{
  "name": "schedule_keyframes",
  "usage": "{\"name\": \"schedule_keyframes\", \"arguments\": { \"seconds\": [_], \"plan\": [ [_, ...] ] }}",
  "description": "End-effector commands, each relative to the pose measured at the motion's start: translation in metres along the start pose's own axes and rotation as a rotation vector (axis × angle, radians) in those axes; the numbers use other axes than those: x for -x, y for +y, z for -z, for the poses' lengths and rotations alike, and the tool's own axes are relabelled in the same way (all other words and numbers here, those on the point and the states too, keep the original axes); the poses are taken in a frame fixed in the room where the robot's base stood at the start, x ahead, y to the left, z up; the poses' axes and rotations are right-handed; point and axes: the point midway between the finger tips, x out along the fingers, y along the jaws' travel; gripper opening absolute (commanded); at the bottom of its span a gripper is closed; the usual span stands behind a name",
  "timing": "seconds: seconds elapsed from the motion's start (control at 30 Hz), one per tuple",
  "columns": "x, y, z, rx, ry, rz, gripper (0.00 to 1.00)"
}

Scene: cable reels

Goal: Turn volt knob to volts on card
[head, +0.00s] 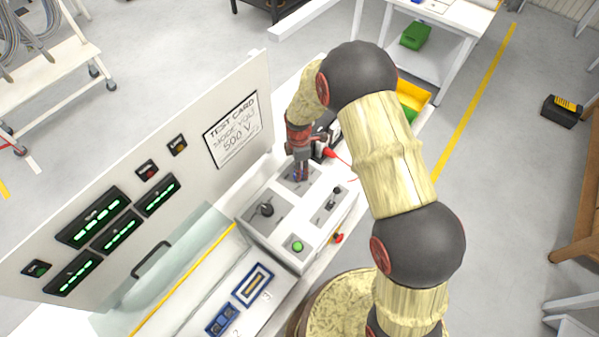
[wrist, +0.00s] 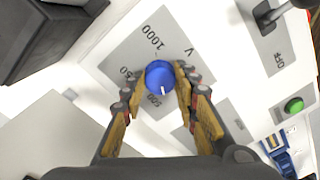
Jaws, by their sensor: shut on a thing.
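The volt knob (wrist: 160,75) is blue and round with a white pointer mark. It stands on a grey dial plate (wrist: 125,58) printed 1000, 500, a partly hidden number ending in 50, and V. The mark points down in the wrist view, close to the 500 label. My gripper (wrist: 158,84) is shut on the knob, one finger on each side. In the head view my gripper (head: 301,174) reaches down to the white control box (head: 283,228) and mostly hides the knob. The test card (head: 232,130) on the upright panel reads 500 V.
The box also carries a black knob (head: 266,209), a lever switch (head: 335,193) and a green button (head: 298,246). The upright panel (head: 160,150) with green displays stands left of it. A yellow bin (head: 413,93) lies behind my arm.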

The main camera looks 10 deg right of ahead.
Motion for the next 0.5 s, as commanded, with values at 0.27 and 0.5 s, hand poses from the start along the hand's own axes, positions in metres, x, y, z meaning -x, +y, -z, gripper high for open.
{"name": "schedule_keyframes", "arguments": {
  "seconds": [0.27, 0.5],
  "plan": [
    [-0.0009, 0.0008, 0.0, -0.261, 0.011, -0.003, 0.05],
    [-0.0009, 0.0003, -0.0002, -0.488, 0.02, -0.004, 0.05]
  ]
}}
